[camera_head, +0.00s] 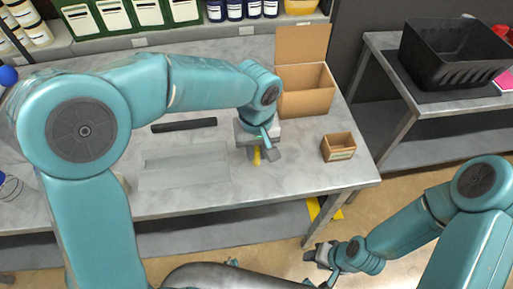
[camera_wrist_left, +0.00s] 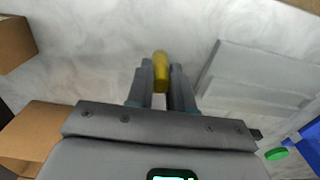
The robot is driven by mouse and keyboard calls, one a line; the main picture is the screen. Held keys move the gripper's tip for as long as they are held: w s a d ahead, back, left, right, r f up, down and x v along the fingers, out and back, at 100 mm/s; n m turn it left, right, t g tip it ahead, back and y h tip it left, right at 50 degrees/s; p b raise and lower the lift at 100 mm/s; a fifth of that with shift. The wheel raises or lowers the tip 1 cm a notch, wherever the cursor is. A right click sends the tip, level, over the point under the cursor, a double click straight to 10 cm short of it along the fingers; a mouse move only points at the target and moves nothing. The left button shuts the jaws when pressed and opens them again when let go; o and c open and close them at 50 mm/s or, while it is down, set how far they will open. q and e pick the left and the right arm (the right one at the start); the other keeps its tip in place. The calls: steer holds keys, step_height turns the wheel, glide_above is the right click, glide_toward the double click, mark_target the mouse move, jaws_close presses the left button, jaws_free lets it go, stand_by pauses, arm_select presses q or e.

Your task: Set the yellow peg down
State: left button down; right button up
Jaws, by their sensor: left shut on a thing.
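I cannot tell whether the peg touches the tabletop. My right gripper (camera_head: 318,256) is low, in front of the table and away from the peg. I cannot tell whether its fingers are open.
A small cardboard box (camera_head: 339,148) stands right of the peg, and a larger open cardboard box (camera_head: 305,97) behind it. A flat grey plate (camera_head: 183,172) and a black bar (camera_head: 184,125) lie to the left. A black crate (camera_head: 455,60) is on the side table. Bare tabletop surrounds the peg.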

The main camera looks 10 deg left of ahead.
mark_target(256, 150)
arm_select(q)
steer(key=c, duration=1)
jaws_free()
steer(key=shift+a+f, duration=0.1)
step_height(256, 150, up, 12)
steer(key=shift+p, duration=0.4)
